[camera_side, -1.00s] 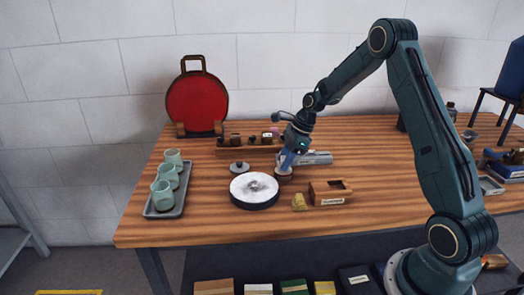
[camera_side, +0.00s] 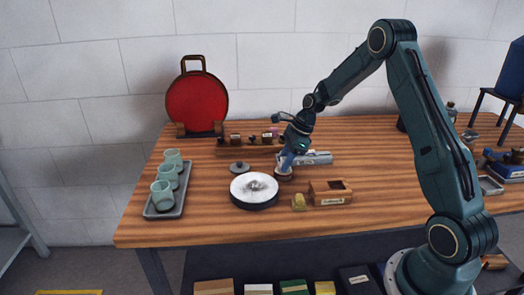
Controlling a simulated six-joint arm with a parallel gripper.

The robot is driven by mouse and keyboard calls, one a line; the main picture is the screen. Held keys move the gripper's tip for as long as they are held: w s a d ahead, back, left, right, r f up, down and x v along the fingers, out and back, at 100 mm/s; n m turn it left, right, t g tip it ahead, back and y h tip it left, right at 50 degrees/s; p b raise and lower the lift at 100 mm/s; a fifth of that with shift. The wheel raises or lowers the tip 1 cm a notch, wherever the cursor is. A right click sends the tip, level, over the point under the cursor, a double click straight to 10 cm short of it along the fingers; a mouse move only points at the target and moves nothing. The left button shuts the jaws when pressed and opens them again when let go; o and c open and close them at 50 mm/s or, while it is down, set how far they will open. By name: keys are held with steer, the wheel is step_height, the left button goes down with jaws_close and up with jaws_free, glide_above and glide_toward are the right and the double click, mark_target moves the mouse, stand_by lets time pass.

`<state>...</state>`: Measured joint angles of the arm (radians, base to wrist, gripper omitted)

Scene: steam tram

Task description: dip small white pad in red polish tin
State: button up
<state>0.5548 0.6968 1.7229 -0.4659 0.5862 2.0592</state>
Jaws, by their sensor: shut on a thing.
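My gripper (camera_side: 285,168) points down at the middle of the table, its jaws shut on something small. It is just above a small round tin (camera_side: 284,177), which I take for the polish tin. The gripper covers most of the tin, and its red content cannot be made out. The small white pad is not clearly visible; what shows between the jaws is too small to tell, and it fits the pad. Whether it touches the polish is hidden.
A round dark-rimmed dish with a white top (camera_side: 254,189) stands left of the tin. A knobbed lid (camera_side: 239,167) lies behind it. A wooden box (camera_side: 330,192) and yellow lump (camera_side: 299,202) are in front right. A tray (camera_side: 180,205) with green cups is left.

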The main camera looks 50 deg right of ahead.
steer(key=shift+f, duration=0.45)
stand_by(1.6)
steer(key=shift+r, duration=0.1)
steer(key=shift+r, duration=3.5)
steer(key=shift+f, duration=0.1)
